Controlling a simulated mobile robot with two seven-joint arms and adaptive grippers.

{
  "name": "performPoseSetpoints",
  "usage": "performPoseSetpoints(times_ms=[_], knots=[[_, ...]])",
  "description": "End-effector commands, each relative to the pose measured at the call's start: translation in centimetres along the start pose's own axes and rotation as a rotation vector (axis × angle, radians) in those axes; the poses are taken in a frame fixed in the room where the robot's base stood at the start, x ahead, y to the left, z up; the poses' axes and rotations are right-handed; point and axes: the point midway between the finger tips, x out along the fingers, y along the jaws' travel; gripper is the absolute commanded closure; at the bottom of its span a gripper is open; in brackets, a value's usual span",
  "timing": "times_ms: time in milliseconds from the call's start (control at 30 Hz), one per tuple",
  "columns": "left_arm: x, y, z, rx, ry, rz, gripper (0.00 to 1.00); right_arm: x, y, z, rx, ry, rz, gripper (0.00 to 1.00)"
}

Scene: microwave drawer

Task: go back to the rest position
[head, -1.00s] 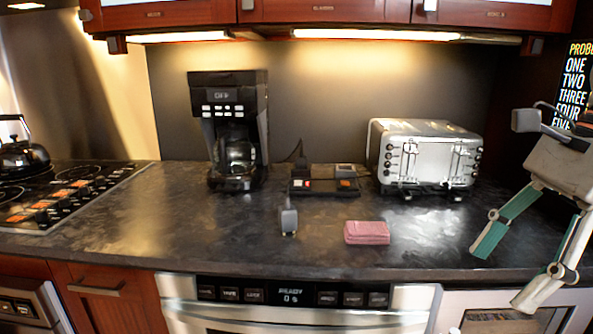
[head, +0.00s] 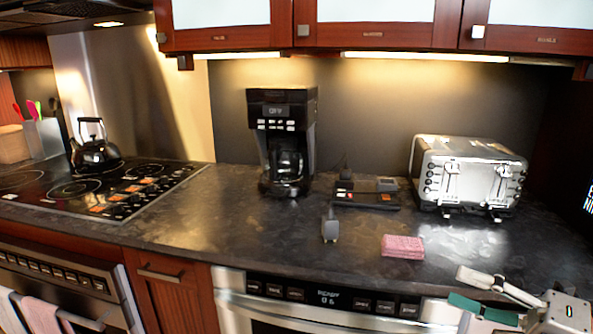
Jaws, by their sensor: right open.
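My right gripper (head: 462,290) is at the lower right of the head view, low in front of the counter edge. Its fingers are spread apart with nothing between them. My left gripper is not in view. The microwave drawer (head: 235,303) is under the counter, with its control panel just below the counter edge; it looks shut, though its lower part is cut off.
The dark counter (head: 230,215) holds a coffee maker (head: 284,135), a toaster (head: 470,175), a pink folded cloth (head: 402,246), a small grey object (head: 330,228) and a black device (head: 365,196). A kettle (head: 95,155) stands on the stove (head: 100,190) at left.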

Motion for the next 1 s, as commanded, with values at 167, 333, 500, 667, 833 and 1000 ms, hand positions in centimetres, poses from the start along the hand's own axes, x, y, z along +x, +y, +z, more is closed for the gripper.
performPoseSetpoints(times_ms=[167, 333, 500, 667, 833, 1000], knots=[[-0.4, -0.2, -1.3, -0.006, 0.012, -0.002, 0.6, -1.1, -6.5, -1.7, 0.413, -0.268, 0.002, 0.4], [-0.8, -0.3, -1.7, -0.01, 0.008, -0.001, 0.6, -2.4, -13.7, -6.4, 0.815, -0.502, -0.031, 0.4], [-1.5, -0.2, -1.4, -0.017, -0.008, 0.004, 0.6, -3.4, -20.0, -14.6, 1.224, -0.722, -0.088, 0.4], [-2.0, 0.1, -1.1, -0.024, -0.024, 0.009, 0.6, -3.5, -23.6, -23.9, 1.578, -0.899, -0.154, 0.4], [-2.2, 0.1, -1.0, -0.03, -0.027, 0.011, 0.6, -3.0, -24.7, -30.9, 1.812, -1.008, -0.209, 0.4], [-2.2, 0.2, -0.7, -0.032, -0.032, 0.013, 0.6, -2.7, -24.9, -33.5, 1.892, -1.044, -0.231, 0.4]])
